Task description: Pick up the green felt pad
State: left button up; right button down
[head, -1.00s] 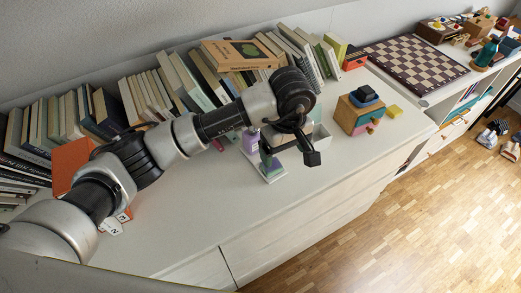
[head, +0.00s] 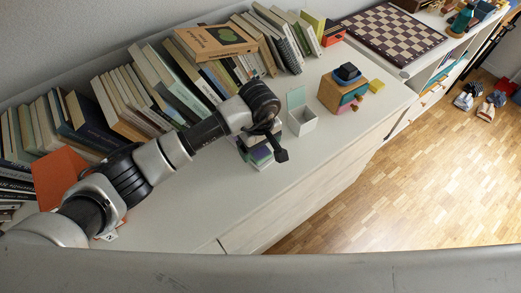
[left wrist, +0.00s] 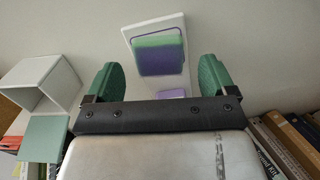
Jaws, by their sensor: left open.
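In the left wrist view, a green felt pad (left wrist: 157,41) shows as a pale green band along a purple piece (left wrist: 160,62). Both lie on a white base (left wrist: 134,33). My left gripper (left wrist: 158,76) is open, with one green finger to either side of the base and nothing between them held. In the head view, my left gripper (head: 266,143) is over the small white stand with the pad, and it partly hides it. A small purple part (left wrist: 172,93) shows nearer the gripper. My right gripper is not in view.
A white open box with a green lid (head: 303,121) stands just right of the gripper. A wooden block with small drawers (head: 343,92) is farther right. A row of books (head: 170,80) lines the wall behind. The cabinet top in front is mostly clear.

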pick_arm(q)
jog(key=shift+f, duration=0.85)
jog(key=c, duration=1)
jog(key=shift+r, duration=0.1)
